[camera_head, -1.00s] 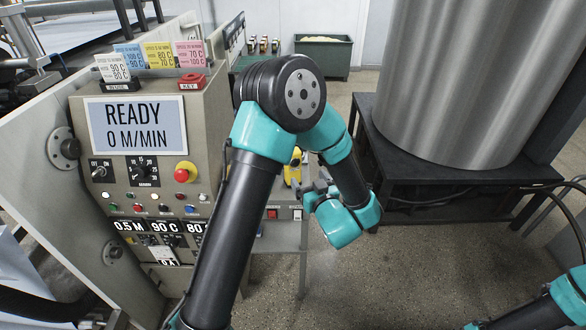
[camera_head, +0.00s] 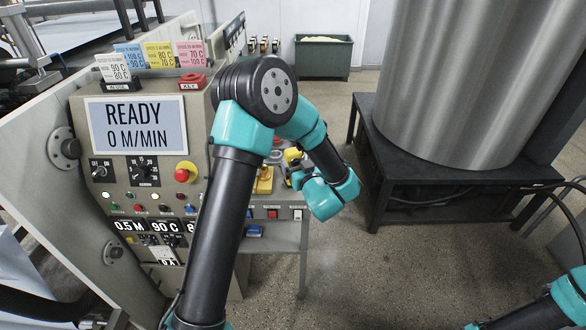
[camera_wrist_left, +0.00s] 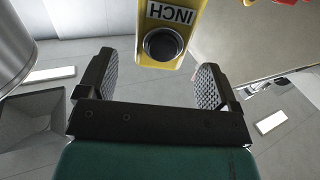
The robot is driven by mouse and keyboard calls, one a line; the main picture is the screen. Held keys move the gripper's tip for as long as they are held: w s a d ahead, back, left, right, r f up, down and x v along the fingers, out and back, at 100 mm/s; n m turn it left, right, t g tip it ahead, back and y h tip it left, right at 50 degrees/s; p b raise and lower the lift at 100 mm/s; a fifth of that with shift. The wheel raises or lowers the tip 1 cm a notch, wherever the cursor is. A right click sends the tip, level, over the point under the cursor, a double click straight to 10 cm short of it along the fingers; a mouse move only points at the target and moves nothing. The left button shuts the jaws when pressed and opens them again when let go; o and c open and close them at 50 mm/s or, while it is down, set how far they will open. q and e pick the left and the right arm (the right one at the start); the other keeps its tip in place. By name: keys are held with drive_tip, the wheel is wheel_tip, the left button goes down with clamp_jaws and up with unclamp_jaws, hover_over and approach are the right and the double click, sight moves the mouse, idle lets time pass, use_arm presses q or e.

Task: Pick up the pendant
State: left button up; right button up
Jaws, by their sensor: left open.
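The pendant (camera_wrist_left: 177,20) is a yellow box marked INCH with a round black button. In the left wrist view it sits at the top, ahead of and between my finger ends. Its yellow top (camera_head: 292,154) shows in the head view just beyond my left gripper (camera_head: 295,173); the rest is mostly hidden by the gripper. In the left wrist view my left gripper (camera_wrist_left: 153,77) is open, with nothing between its pads. My right gripper is out of view; only part of my right arm shows at bottom right.
The grey control panel (camera_head: 200,115) stands left of the pendant. A yellow item (camera_head: 264,180) sits beside it on the side shelf. A dark stand (camera_head: 440,180) with a large metal drum (camera_head: 470,80) is at right. The floor (camera_head: 350,270) between is clear.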

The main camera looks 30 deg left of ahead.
sight(295, 158)
use_arm(q)
drive_tip(key=x, duration=0.5)
drive_tip(key=shift+d, duration=0.1)
drive_tip(key=shift+c, duration=0.2)
drive_tip(key=c, duration=1.3)
